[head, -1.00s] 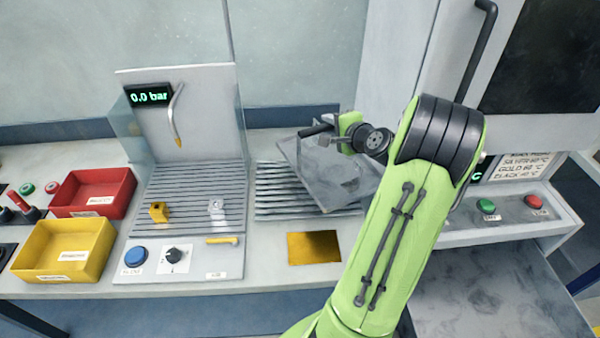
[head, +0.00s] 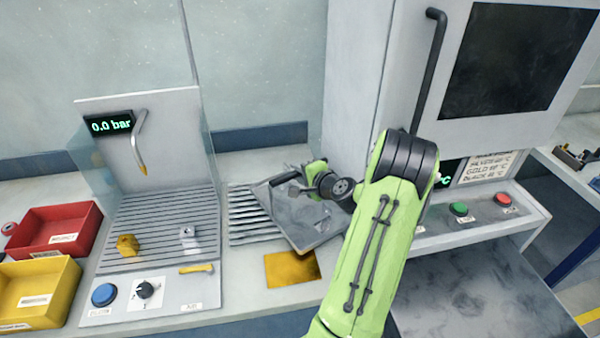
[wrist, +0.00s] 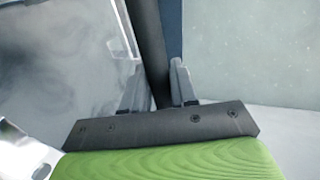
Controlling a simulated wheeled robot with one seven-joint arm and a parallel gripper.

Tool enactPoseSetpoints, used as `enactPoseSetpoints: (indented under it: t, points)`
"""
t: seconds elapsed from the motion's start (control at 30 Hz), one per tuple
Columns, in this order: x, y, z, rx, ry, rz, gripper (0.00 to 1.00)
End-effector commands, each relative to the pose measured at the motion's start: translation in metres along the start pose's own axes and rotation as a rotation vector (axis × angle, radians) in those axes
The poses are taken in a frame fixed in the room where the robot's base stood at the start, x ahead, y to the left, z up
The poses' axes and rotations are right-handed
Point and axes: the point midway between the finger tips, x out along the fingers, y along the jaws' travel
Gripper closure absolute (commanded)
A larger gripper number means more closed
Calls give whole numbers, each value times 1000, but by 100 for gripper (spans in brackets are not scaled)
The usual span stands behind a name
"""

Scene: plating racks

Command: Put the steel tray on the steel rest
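The steel tray (head: 310,228) is a grey, scuffed flat plate. It hangs tilted above the right part of a grey ribbed metal rest (head: 248,215) and hides that part. Whether tray and rest touch, I cannot tell. My gripper (head: 302,180) is at the tray's far edge, partly hidden behind my wrist. In the wrist view, my gripper's fingers (wrist: 158,88) are on either side of a dark bar (wrist: 150,45), which looks like the tray's handle. The tray's face (wrist: 60,65) fills the left of that view.
A gold square plate (head: 290,269) lies in front of the ribbed rest. To the left are a station with a gauge (head: 110,126), a red bin (head: 52,230) and a yellow bin (head: 38,290). A tall cabinet (head: 400,70) stands close behind on the right.

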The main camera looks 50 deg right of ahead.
Motion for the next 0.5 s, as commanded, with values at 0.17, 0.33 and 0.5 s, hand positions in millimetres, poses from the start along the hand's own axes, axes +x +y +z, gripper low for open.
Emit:
enactPoseSetpoints:
  t: [0.17,0.33,0.5]
  points:
    - [0,1,0,0,0,1,47]
    - [0,0,0,0,0,1,47]
    - [-2,-5,0,0,1,1,47]
